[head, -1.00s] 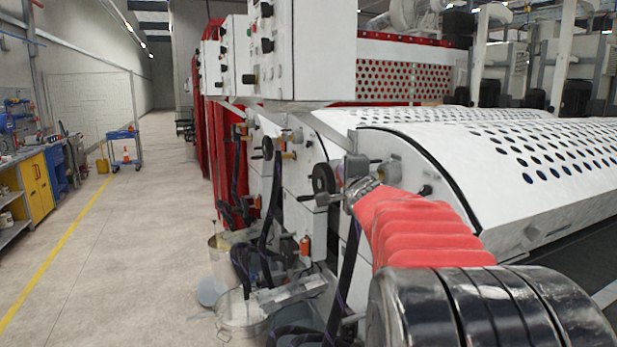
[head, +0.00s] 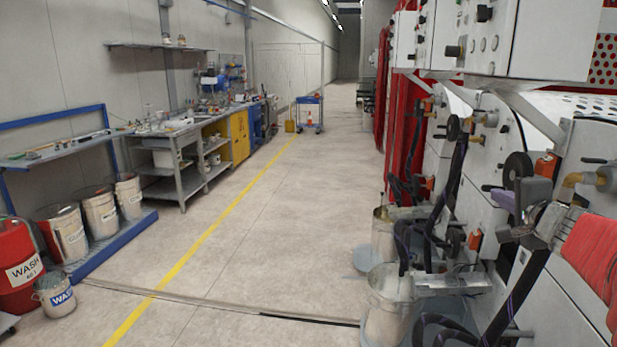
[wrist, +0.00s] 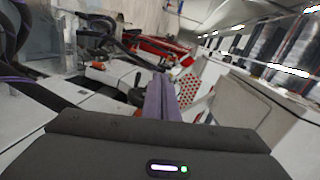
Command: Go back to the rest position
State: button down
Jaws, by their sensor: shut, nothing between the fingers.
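My gripper (head: 512,198) is at the right edge of the head view, at the end of my red-sleeved arm, in front of the coater's white side panels. In the wrist view its purple fingers (wrist: 162,98) are together with nothing between them. The roller coater (head: 495,140) stands along the right, with handwheels, hoses and orange-red fittings on its side. In the head view I cannot tell whether the gripper touches the panel behind it.
Metal buckets (head: 388,310) stand on the floor below the coater's hoses. A wide clear aisle (head: 260,230) with a yellow line runs ahead. On the left are a workbench (head: 185,150), a red wash drum (head: 18,262) and several pails. A blue cart (head: 309,113) stands far ahead.

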jog(key=s+a+f+n+g+y, duration=0.2)
jog(key=s+a+f+n, duration=0.15)
jog(key=a, duration=0.35)
jog(key=s+a+f+n+g+y, duration=0.2)
jog(key=a+f, duration=0.2)
jog(key=a, duration=0.2)
jog(key=s+a+f+n+g+y, duration=0.1)
jog(key=s+a+f+n+g, duration=0.2)
jog(key=a, duration=0.4)
jog(key=s+a+f+n+g, duration=0.1)
jog(key=s+a+f+n, duration=0.2)
jog(key=s, duration=0.3)
jog(key=s+a+f+n+g+h, duration=0.1)
jog(key=s+a+f+n, duration=0.2)
jog(key=s, duration=0.4)
jog(key=s+a+f+n+g+h, duration=0.1)
jog(key=s+a+f+n, duration=0.2)
jog(key=s+a, duration=0.2)
jog(key=shift+s+a+n, duration=0.2)
jog(key=shift+s+n, duration=0.15)
jog(key=shift+s, duration=0.85)
jog(key=c, duration=2.5)
grip_release()
jog(key=shift+c, duration=0.2)
